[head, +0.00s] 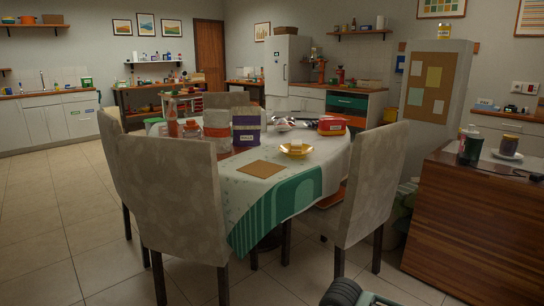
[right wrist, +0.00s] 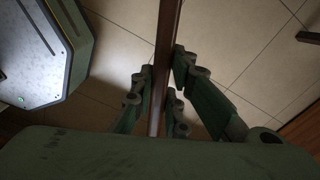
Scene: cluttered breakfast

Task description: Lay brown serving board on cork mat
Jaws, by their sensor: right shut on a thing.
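The cork mat (head: 261,169) is a flat tan square lying bare on the near part of the round dining table, on the tablecloth. In the right wrist view, my right gripper (right wrist: 163,75) is shut on the brown serving board (right wrist: 169,30). The board shows edge-on as a thin dark brown strip between the fingers, with tiled floor beyond it. The board cannot be made out in the head view. A part of my right arm shows at the bottom edge of the head view. My left gripper is not in view.
Chairs stand at the near left (head: 175,195) and right (head: 370,180). A wooden counter (head: 475,220) is at far right.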

